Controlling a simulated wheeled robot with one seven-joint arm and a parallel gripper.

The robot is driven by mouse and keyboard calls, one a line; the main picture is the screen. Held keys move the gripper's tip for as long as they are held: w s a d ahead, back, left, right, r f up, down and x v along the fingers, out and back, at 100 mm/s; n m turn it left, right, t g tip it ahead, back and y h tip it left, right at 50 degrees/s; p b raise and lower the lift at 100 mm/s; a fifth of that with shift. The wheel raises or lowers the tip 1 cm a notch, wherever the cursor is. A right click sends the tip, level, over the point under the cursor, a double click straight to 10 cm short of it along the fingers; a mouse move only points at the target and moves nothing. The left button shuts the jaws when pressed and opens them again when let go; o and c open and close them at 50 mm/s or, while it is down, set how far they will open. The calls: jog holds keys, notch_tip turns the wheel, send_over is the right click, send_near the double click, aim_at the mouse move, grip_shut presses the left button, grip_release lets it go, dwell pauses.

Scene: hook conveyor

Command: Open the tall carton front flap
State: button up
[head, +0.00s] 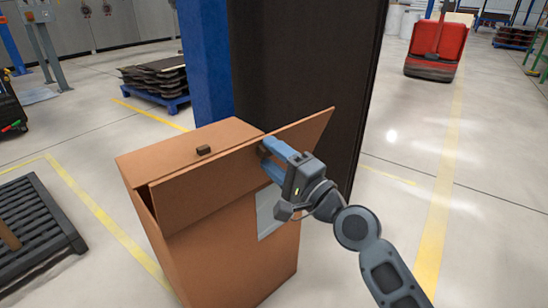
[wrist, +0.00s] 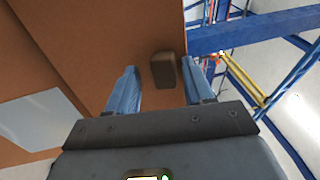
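The tall carton (head: 225,265) stands on the floor at the lower left of the head view. Its front flap (head: 205,195) is a long brown panel across the top of the front side, slanting out past the carton's right corner. A dark gap shows behind its left end. My gripper (head: 265,155) is at the flap's right part, and its blue fingers reach the panel. In the wrist view, the open fingers (wrist: 161,68) stand either side of a small brown knob (wrist: 164,72) on a brown panel. Narrow gaps show between knob and fingers.
Another small dark knob (head: 204,150) sits on the carton's top panel. A blue post (head: 205,60) and a large dark panel (head: 300,70) rise close behind the carton. A black pallet (head: 35,225) lies at left. The floor at right is clear up to a red machine (head: 436,48).

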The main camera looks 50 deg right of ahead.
jog(key=b+v, duration=0.1)
jog(key=v, duration=0.7)
jog(key=shift+b, duration=0.4)
dwell(0.3)
jog(key=s+a+f+n+g+y, duration=0.1)
jog(key=s+a+f+n+g, duration=0.2)
jog(key=s+a+f+n, duration=0.55)
jog(key=s+a+n+g+y, duration=0.1)
jog(key=s+a+n, duration=0.3)
jog(key=s+n, duration=0.25)
jog(key=s+a+n+g+y, duration=0.1)
jog(key=s+a+n+y, duration=0.1)
jog(key=s+a+n, duration=0.45)
notch_tip(320, 180, up, 23)
jog(key=s+d+m+p, duration=0.1)
jog(key=s+p, duration=0.1)
jog(key=p, duration=2.1)
jog(key=shift+d, duration=0.35)
